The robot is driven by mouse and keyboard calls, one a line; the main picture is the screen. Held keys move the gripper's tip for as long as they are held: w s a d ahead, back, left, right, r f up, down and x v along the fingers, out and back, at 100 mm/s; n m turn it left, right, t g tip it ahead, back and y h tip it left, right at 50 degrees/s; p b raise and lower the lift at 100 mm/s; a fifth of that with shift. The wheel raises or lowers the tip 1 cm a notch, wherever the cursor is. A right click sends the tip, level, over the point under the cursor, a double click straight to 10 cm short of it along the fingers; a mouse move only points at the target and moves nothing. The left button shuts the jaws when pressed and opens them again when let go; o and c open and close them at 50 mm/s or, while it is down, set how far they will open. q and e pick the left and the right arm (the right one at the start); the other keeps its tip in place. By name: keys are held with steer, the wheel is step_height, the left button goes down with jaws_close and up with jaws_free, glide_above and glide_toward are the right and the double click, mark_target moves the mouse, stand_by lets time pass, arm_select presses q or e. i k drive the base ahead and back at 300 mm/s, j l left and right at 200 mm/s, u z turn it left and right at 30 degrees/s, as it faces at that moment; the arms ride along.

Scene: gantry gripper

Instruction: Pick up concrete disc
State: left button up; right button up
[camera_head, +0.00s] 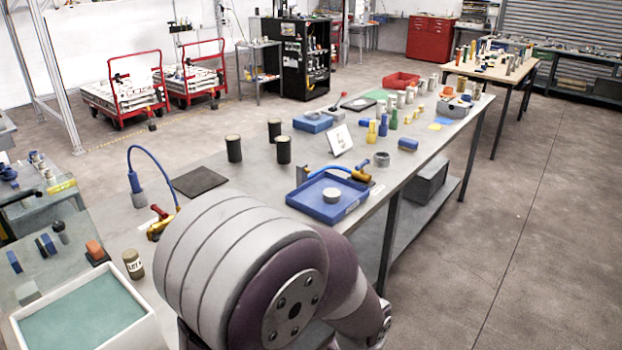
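A small round pale-grey disc (332,195), which looks like the concrete disc, lies in a shallow blue tray (306,206) near the front edge of the long grey table. Nothing touches it from above. A second small grey round piece (382,159) stands on the table behind the tray. Neither my left nor my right gripper shows in the head view. A large rounded link of my own arm fills the bottom middle and hides the table in front of the tray.
A blue-handled tool (340,170) lies along the tray's back edge. Black cylinders (233,148), a dark mat (201,181) and a white card (339,140) stand or lie behind. A white bin (70,300) is at the lower left. Bare tabletop lies left of the tray.

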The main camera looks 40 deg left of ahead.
mark_target(330, 196)
steer(key=i+u, duration=0.2)
steer(key=i, duration=0.7)
steer(key=i+l+u, duration=0.2)
steer(key=i, duration=0.7)
